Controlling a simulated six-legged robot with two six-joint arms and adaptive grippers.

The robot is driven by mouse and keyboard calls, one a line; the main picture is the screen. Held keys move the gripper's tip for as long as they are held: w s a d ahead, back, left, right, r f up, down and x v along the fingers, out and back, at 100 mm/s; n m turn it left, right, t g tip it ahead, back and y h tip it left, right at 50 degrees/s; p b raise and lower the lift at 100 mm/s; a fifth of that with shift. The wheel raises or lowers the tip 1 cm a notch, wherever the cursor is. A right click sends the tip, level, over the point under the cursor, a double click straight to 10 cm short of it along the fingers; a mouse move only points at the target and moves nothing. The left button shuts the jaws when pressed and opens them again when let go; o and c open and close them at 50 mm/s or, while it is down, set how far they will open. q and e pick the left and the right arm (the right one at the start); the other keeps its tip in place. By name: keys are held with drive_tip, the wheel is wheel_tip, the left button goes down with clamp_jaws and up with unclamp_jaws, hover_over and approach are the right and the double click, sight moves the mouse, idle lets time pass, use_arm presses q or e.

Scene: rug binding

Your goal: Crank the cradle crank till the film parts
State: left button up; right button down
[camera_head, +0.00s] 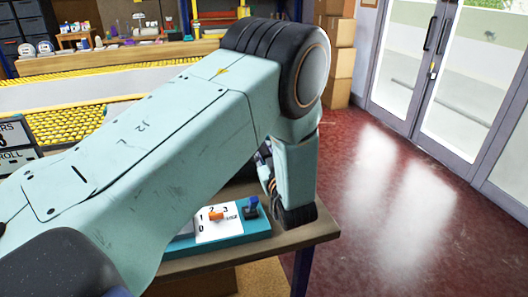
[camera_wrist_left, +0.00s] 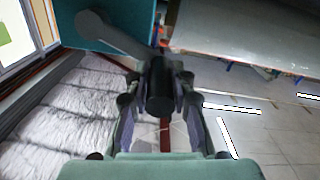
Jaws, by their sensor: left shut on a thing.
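The dark crank handle (camera_wrist_left: 160,95) stands in the middle of the left wrist view. The crank arm (camera_wrist_left: 112,38) runs from it up and left across a teal housing (camera_wrist_left: 135,18). My left gripper (camera_wrist_left: 157,82) has its fingers on both sides of the handle and is shut on it. Whitish, wrinkled sheet material (camera_wrist_left: 75,110), perhaps the film, lies at the left of the wrist view. I cannot tell whether it is whole or parted. My right gripper is out of view.
A control panel (camera_head: 205,240) with an orange dial (camera_head: 216,215) and a blue switch (camera_head: 251,210) sits near the bench edge (camera_head: 315,235), close to my left wrist. Yellow roller beds (camera_head: 60,95) lie behind my arm. Red floor (camera_head: 400,210) is clear toward the glass doors (camera_head: 450,80).

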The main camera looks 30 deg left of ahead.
use_arm(q)
clamp_jaws()
drive_tip(key=shift+w+r+m, duration=0.15)
drive_tip(key=shift+r+m, duration=0.15)
drive_tip(key=shift+r, duration=0.05)
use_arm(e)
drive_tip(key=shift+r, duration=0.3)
